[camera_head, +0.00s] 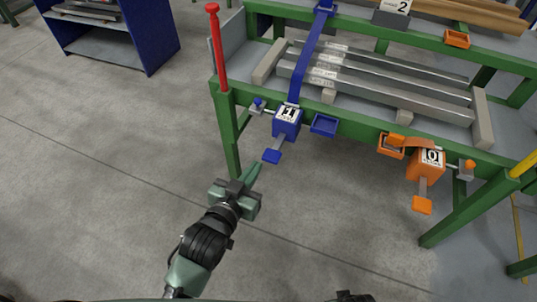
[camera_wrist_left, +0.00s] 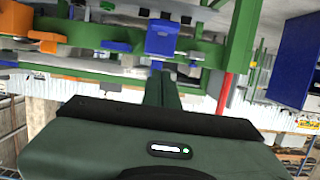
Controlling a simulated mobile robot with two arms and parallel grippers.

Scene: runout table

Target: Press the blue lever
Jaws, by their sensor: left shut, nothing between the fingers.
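The blue lever (camera_head: 271,156) is a flat blue paddle on a grey stem, hanging below the blue box (camera_head: 287,123) marked 1 on the green table frame. My left gripper (camera_head: 256,170) is shut and empty, its fingertips just below and left of the paddle in the head view. I cannot tell whether they touch it. My right gripper is not in view.
An orange box (camera_head: 427,163) marked 0 with its own orange lever (camera_head: 422,205) is on the right. A blue tray (camera_head: 323,125) sits beside the blue box. A red post (camera_head: 217,50) stands at the table's left corner. The floor in front is clear.

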